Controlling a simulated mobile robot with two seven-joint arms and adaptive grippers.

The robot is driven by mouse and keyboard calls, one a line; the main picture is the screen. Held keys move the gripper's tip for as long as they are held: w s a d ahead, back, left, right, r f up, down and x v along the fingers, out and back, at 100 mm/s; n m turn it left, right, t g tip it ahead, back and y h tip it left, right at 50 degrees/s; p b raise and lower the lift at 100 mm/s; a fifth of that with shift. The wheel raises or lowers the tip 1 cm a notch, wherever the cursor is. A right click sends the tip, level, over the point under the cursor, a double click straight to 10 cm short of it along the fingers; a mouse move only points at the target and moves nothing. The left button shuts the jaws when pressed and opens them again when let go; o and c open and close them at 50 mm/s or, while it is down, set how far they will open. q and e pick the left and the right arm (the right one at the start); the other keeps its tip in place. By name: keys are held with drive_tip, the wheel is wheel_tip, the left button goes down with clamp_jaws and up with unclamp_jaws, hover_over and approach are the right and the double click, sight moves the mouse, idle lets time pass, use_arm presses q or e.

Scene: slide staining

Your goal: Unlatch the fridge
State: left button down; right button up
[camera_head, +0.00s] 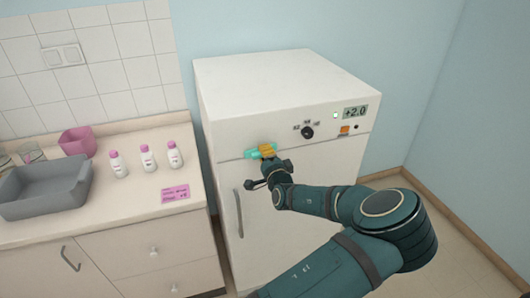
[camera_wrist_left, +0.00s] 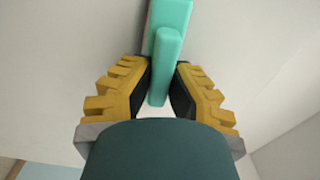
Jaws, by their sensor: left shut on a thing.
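The white fridge (camera_head: 270,205) stands against the blue wall, its door closed. A teal latch (camera_head: 251,153) sits on the front near the top left of the door, and it fills the top middle of the left wrist view (camera_wrist_left: 172,30). My left gripper (camera_head: 267,150) is at the latch. In the left wrist view its yellow fingers (camera_wrist_left: 160,88) are on both sides of the latch's narrow lever, shut on it. The fingers partly hide the latch in the head view. My right gripper is in neither view.
A grey door handle (camera_head: 239,213) is below the latch. A control panel with a dial (camera_head: 307,132) and a display (camera_head: 355,112) is above right. The counter at left holds a grey basin (camera_head: 45,196), a pink container (camera_head: 77,141) and white bottles (camera_head: 147,158).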

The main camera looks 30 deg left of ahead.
use_arm(q)
drive_tip(key=shift+r+m, duration=0.2)
drive_tip(key=shift+m, duration=0.4)
drive_tip(key=c, duration=1.1)
unclamp_jaws()
drive_tip(key=shift+o, duration=1)
drive_tip(key=shift+a, duration=0.1)
drive_tip(key=shift+w+a+f, duration=0.1)
drive_tip(key=shift+w+f, duration=0.05)
drive_tip(key=shift+f, duration=0.05)
drive_tip(key=v, duration=1.2)
drive_tip(key=shift+f, duration=0.1)
